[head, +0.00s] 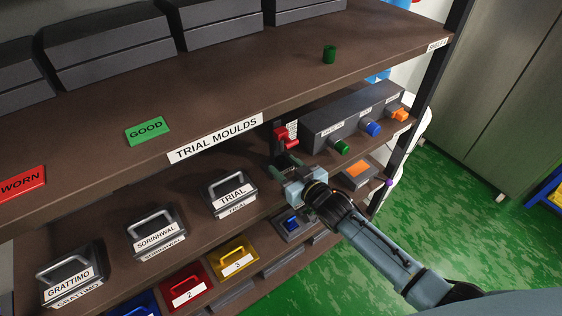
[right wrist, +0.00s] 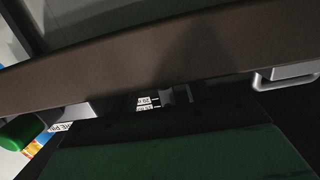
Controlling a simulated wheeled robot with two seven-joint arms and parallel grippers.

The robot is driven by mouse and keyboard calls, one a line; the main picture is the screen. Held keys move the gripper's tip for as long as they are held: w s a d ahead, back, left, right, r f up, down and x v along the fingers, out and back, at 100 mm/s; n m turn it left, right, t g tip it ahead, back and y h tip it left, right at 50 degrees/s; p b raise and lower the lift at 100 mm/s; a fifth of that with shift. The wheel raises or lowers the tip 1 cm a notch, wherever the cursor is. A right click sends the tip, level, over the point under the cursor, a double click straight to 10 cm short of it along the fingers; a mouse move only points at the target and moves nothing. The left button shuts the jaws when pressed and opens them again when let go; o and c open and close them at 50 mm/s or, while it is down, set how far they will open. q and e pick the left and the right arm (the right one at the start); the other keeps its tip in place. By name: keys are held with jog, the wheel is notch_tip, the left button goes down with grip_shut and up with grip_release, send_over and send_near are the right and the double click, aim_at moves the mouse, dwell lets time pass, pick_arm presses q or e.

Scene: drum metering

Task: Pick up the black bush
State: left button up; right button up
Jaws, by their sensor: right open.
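I cannot make out a black bush for certain in either view. My right gripper (head: 284,163) is open in the head view, in front of the middle shelf, beside a red-handled fitting (head: 285,136) with a dark body. The jaws point in under the upper shelf, and I see nothing held between them. In the right wrist view, a dark green surface fills the lower part. Beyond it, small white labels (right wrist: 147,103) and a small grey piece lie in deep shadow; I cannot tell what the piece is. My left gripper is not in view.
The upper shelf (head: 225,100) overhangs the gripper; it carries a green cylinder (head: 329,54) and grey boxes. A grey unit with coloured knobs (head: 350,120) stands right of the gripper. The TRIAL mould (head: 231,195) stands to its left. A tray with a blue piece (head: 292,226) lies below.

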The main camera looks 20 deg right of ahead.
grip_shut()
jog(key=shift+r, duration=0.45)
jog(key=f+v, duration=0.2)
jog(key=v, duration=1.5)
jog(key=shift+s+b, duration=0.3)
jog(key=shift+s, duration=0.2)
